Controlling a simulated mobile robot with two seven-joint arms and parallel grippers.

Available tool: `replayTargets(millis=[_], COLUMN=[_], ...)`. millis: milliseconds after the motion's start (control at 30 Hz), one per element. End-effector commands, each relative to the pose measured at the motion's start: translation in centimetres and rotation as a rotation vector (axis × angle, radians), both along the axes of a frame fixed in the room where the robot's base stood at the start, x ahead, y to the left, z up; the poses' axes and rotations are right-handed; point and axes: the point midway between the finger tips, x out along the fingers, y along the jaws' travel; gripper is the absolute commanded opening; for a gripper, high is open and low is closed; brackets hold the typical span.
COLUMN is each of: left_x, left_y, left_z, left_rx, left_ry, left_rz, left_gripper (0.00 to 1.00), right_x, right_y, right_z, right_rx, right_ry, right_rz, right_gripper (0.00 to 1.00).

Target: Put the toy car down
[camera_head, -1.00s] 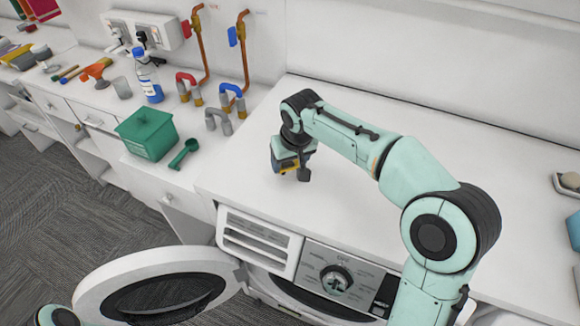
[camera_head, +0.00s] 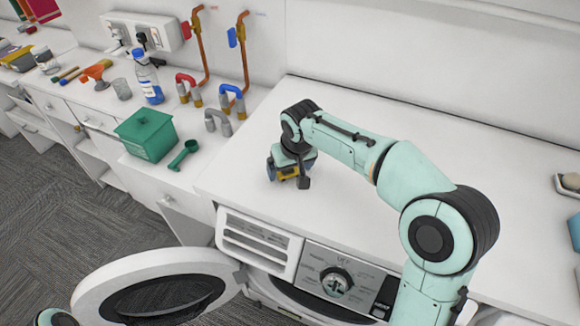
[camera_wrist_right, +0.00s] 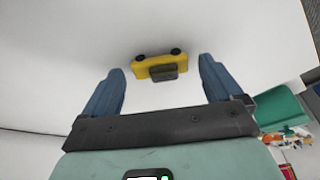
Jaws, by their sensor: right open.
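The yellow toy car (camera_wrist_right: 160,66) with dark wheels shows in the right wrist view, against the white worktop, just beyond and between the fingertips. White gaps show between the car and both fingers. In the head view a yellow part of the car (camera_head: 288,172) shows low under the right wrist; the rest is hidden by the gripper. My right gripper (camera_head: 287,176) is open, pointing down low over the worktop (camera_head: 360,215). Its two blue fingers also show spread apart in the right wrist view (camera_wrist_right: 162,70). My left gripper is out of view.
A green tub (camera_head: 147,135) and green scoop (camera_head: 184,155) stand left of the gripper. Pipe fittings (camera_head: 218,121) and a bottle (camera_head: 149,78) are behind them. A washer with its round door (camera_head: 90,290) open is below.

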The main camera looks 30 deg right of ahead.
Motion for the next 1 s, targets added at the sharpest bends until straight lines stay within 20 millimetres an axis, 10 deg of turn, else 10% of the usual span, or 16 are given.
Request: replayTargets(millis=[600, 1000], left_x=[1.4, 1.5], left_y=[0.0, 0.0], left_z=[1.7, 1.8], left_rx=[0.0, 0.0], left_ry=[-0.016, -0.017], left_rz=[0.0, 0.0], left_gripper=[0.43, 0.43], right_x=[-3.1, -3.5], right_y=[0.3, 0.3], right_z=[10.7, 11.7], right_rx=[0.001, 0.0], right_ry=[-0.004, -0.001], right_rz=[0.0, 0.0], right_gripper=[0.92, 0.92])
